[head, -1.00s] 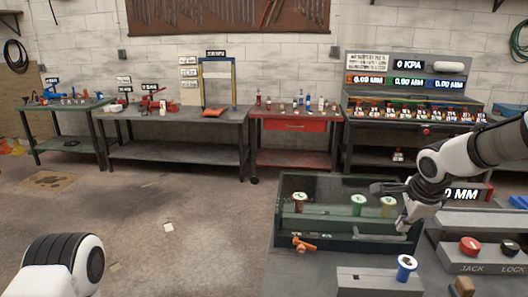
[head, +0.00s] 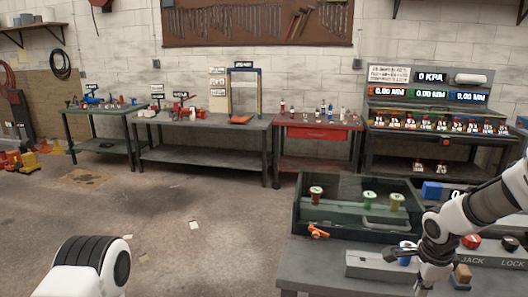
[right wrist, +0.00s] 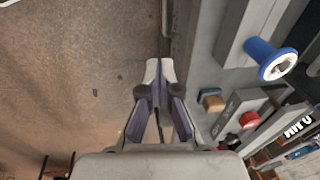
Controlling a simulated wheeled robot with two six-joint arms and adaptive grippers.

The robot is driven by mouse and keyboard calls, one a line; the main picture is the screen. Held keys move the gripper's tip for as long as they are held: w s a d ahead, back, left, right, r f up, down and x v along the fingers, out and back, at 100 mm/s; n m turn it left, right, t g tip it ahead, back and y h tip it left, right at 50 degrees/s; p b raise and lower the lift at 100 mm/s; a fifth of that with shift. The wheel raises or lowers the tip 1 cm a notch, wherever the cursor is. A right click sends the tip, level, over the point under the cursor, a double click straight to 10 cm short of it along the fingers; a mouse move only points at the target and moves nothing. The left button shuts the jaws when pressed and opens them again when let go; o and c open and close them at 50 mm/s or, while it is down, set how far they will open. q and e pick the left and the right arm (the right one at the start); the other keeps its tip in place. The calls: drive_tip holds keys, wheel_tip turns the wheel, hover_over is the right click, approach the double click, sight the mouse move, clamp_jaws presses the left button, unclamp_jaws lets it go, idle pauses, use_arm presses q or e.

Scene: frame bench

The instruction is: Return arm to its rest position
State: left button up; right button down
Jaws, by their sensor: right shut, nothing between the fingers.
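My right arm comes in from the right edge of the head view, bent down over the near bench. Its dark gripper (head: 392,254) is at the front of the bench, beside the blue-and-white spool and partly covering it. In the right wrist view the two fingers (right wrist: 153,68) meet at their tips, with nothing between them. They point over the bare floor beside the bench edge. Of my left arm only a white rounded link shows at the lower left of the head view; its gripper is out of view.
The near bench (head: 330,277) holds a green clear-walled tray (head: 318,234) with red, green and yellow spools, an orange clamp (head: 317,231), and a blue spool (right wrist: 270,60) on a grey block. A red knob (right wrist: 249,119) and wooden block (right wrist: 212,101) are close.

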drive_tip(key=s+a+f+n, duration=0.3)
drive_tip(key=s+f+n, duration=0.3)
drive_tip(key=s+f, duration=0.3)
drive_tip(key=s+a+f+n+g, duration=0.1)
drive_tip(key=s+a+f+n, duration=0.3)
drive_tip(key=s+f+n, duration=0.3)
drive_tip(key=s+a+f+n+y, duration=0.1)
drive_tip(key=s+a+f+n, duration=0.3)
drive_tip(key=s+f, duration=0.7)
drive_tip(key=s+n, duration=0.2)
drive_tip(key=s, duration=0.1)
drive_tip(key=shift+s+f+n+g, duration=0.2)
drive_tip(key=shift+s+n+g, duration=0.1)
drive_tip(key=shift+g, duration=0.1)
